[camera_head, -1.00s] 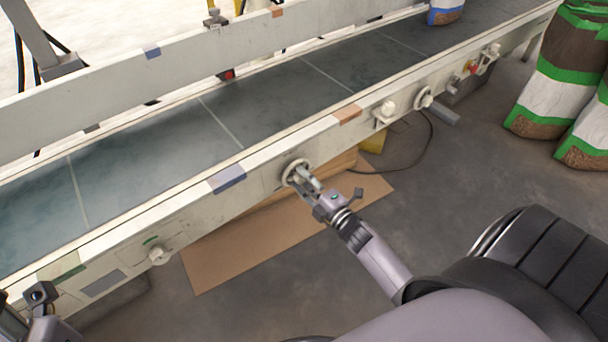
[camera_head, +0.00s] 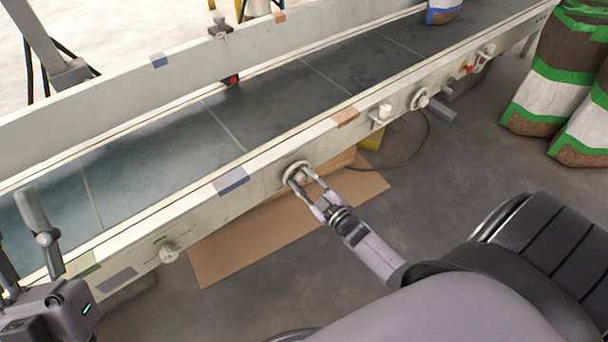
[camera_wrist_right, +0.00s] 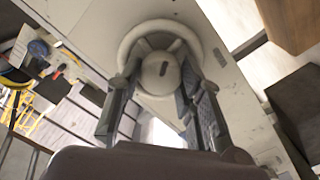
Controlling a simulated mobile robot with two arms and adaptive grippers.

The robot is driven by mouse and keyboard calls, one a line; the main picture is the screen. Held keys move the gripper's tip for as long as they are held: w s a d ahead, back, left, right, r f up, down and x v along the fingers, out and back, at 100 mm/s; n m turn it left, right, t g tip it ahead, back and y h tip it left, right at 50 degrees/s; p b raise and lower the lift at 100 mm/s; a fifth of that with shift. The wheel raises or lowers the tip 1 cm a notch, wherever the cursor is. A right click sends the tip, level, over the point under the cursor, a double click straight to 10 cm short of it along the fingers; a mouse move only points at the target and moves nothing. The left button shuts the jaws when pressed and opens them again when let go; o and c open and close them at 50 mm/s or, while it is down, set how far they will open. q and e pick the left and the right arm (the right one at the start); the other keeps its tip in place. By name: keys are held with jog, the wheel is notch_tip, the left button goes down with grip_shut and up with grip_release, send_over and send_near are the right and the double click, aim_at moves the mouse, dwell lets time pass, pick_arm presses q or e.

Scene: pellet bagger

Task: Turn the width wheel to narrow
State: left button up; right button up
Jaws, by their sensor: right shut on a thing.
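The width wheel (camera_head: 287,172), a pale ring with a round hub, sits on the near side rail of the conveyor. In the right wrist view the wheel's rim (camera_wrist_right: 160,26) is behind a slotted hub (camera_wrist_right: 160,75). My right gripper (camera_head: 301,179) is at the wheel, and its two fingers lie on either side of the hub. It is shut on the wheel; the fingers also show in the right wrist view (camera_wrist_right: 155,90). My left gripper (camera_head: 42,235) is at the lower left, apart from the wheel; its finger opening is unclear.
The conveyor belt (camera_head: 270,105) runs diagonally behind the rail. Cardboard (camera_head: 235,250) lies on the floor below. Filled bags (camera_head: 560,90) stand at the right.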

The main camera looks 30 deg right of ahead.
pick_arm(q)
jog(key=shift+w+d+f+g+y, duration=0.1)
jog(key=shift+w+f+g+y, duration=0.4)
jog(key=shift+w+f+g, duration=0.25)
pick_arm(e)
jog(key=shift+f+m, duration=0.1)
jog(key=shift+m, duration=0.4)
pick_arm(q)
jog(key=shift+w, duration=0.1)
pick_arm(e)
jog(key=o, duration=1.2)
jog(key=shift+c, duration=0.2)
pick_arm(q)
jog(key=shift+h, duration=0.3)
pick_arm(e)
jog(key=shift+s, duration=0.15)
jog(key=s+d, duration=0.1)
jog(key=s, duration=1)
jog(key=shift+s, duration=0.4)
